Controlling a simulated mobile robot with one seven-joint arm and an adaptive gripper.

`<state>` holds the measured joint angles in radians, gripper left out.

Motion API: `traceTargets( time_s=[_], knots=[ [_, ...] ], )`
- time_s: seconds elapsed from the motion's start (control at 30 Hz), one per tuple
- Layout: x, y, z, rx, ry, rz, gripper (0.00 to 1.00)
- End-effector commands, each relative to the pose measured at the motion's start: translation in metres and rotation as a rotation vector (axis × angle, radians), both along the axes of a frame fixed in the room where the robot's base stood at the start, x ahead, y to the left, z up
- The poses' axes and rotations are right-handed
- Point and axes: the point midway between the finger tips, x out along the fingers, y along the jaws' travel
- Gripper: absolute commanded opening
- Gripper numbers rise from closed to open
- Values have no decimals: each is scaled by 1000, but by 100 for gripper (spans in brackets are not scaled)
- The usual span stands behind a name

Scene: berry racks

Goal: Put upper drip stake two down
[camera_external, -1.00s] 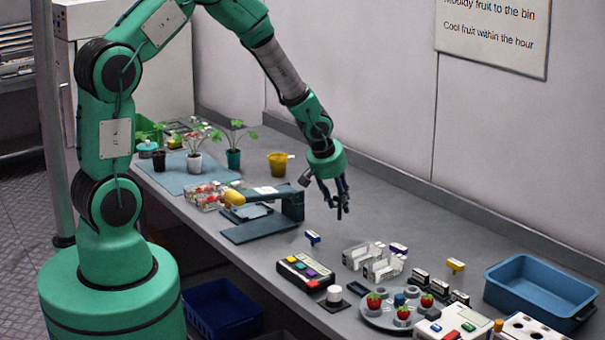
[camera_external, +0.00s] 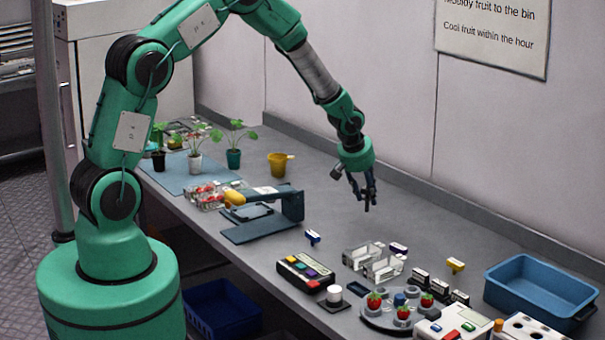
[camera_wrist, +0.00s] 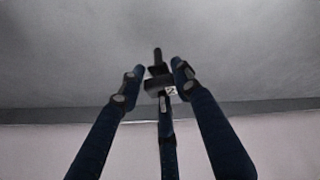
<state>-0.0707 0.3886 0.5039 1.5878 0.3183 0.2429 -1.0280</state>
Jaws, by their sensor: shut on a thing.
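My gripper (camera_external: 366,190) hangs over the bare bench behind the white clip-like racks, pointing down. In the wrist view my gripper (camera_wrist: 158,78) has its dark blue fingers closed around a small black stake (camera_wrist: 157,62) with a cross-piece. A white tag with the figure 2 (camera_wrist: 171,91) shows beside the stake's cross-piece. The held stake is too small and dark to make out clearly in the external view. I cannot tell which plant pot or slot it belongs to. Potted seedlings (camera_external: 234,150) stand on a blue mat (camera_external: 168,178) at the far left.
White racks (camera_external: 382,268), a round tray with strawberries (camera_external: 385,322) and a blue bin (camera_external: 540,292) stand to the right. A button box (camera_external: 312,273) and a dark blue scale-like stand (camera_external: 262,228) are nearer the front. The bench by the wall is clear.

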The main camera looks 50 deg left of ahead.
Motion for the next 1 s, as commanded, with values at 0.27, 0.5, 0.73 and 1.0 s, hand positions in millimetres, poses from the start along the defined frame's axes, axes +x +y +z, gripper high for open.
traceTargets(
  time_s=[0.27,0.5,0.73,1.0],
  knots=[
    [5,1,-1,0,0,0,20],
    [5,1,-3,1,1,0,20],
    [5,0,-26,0,2,-1,20],
    [5,1,-35,0,0,0,20]
  ],
)
